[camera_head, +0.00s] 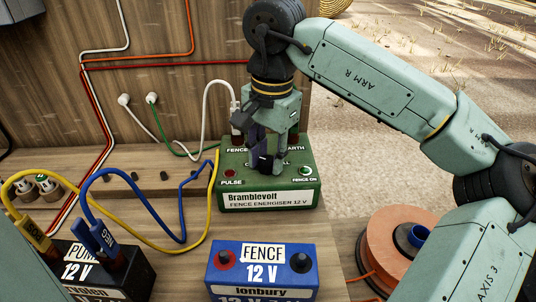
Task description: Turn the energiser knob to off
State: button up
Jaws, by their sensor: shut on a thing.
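The green fence energiser (240,199), labelled Bramblevolt, stands on the wooden bench. My gripper (266,166) points down onto its top panel, between the PULSE and FENCE ON marks. A red lamp (232,172) sits by PULSE, and a pale lamp (305,171) sits by FENCE ON.
A blue FENCE 12 V battery (262,257) stands in front of the energiser. A black PUMP battery (105,276) at lower left has yellow and blue leads. A white lead (205,105) reaches the energiser's back. An orange reel (385,255) stands at right.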

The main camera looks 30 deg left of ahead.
aim_at(271, 162)
jog(key=o, duration=1.2)
jog(key=shift+c, duration=0.2)
notch_tip(271, 162, up, 12)
jog(key=shift+d, duration=0.3)
jog(key=shift+s+f, duration=0.1)
